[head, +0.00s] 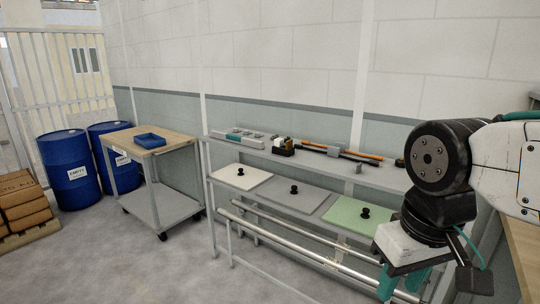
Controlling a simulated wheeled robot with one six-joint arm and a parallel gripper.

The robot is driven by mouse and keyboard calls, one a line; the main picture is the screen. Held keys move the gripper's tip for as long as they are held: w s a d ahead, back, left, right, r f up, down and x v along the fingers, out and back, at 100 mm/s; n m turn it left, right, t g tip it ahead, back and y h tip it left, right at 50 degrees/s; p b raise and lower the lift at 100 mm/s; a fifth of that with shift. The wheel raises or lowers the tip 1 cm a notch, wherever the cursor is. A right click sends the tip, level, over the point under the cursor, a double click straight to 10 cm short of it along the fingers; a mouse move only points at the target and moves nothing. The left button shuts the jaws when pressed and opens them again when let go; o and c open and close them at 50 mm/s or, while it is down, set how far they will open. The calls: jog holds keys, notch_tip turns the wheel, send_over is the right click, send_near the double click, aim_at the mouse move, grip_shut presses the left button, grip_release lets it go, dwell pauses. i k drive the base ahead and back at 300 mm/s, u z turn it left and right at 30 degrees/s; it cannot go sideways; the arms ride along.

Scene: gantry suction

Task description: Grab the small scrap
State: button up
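I cannot single out a small scrap with certainty. A small grey piece (358,168) lies near the front edge of the bench's upper shelf, right of the middle. My gripper (400,284) is at the lower right, pointing down, in front of the bench's right end. Its teal fingers stand apart with nothing visible between them, and their tips are near the bottom of the picture. My arm hides part of the bench's right end.
A white panel (241,180), a grey panel (293,202) and a green panel (347,222), each with a black knob, lie on the lower level. Tools crowd the upper shelf (316,161). A cart (175,141) with a blue tray (149,141) and blue drums (66,170) stand left.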

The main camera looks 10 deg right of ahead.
aim_at(278, 143)
jog(key=u, duration=0.3)
jog(key=i, duration=1.9)
jog(key=z, duration=0.75)
